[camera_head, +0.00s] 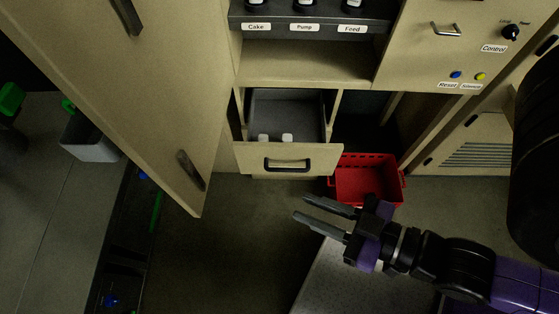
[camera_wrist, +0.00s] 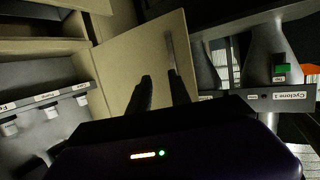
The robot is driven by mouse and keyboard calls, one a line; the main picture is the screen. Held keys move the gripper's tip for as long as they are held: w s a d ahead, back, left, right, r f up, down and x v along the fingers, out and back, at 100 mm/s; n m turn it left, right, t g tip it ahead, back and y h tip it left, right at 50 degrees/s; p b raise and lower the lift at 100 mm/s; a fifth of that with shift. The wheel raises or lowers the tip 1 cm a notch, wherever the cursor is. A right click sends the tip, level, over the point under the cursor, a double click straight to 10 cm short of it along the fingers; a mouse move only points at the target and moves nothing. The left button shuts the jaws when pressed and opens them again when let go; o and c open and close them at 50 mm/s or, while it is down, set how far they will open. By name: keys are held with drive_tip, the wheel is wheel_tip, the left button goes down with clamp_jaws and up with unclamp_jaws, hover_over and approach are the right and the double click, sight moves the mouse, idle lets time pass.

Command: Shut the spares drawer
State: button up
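The open drawer (camera_head: 262,157) sticks out of the beige cabinet in the head view. It has a black bar handle (camera_head: 287,164) on its front, and a grey inside (camera_head: 288,112) with two small white items. I see no label naming it as the spares drawer. My gripper (camera_head: 300,208) is below and right of the drawer front, apart from it, with its two fingers spread and pointing left. Nothing is between the fingers. In the wrist view my gripper (camera_wrist: 162,85) points toward a beige door with a handle; the drawer cannot be made out there.
A red crate (camera_head: 366,180) stands right of the drawer. A large beige door (camera_head: 110,70) hangs open at the left; it also shows in the wrist view (camera_wrist: 140,52). A shelf labelled Cake, Pump and Feed (camera_head: 305,27) is above. Floor in front of the drawer is clear.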

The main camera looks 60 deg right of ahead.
drive_tip(key=c, duration=0.3)
drive_tip(key=shift+w+a+f+t+b, duration=0.1)
drive_tip(key=shift+w+f+t+b, duration=0.15)
drive_tip(key=shift+w+t+b, duration=0.1)
clamp_jaws()
drive_tip(key=w+f+m+t+h+b, duration=0.2)
drive_tip(key=w+f+m+t+b, duration=0.35)
drive_tip(key=w+m, duration=0.2)
drive_tip(key=m+g+h+b, duration=1.3)
drive_tip(key=m+h, duration=0.1)
drive_tip(key=m, duration=0.9)
approach(241, 158)
drive_tip(key=x, duration=0.7)
drive_tip(key=shift+s+r, duration=0.1)
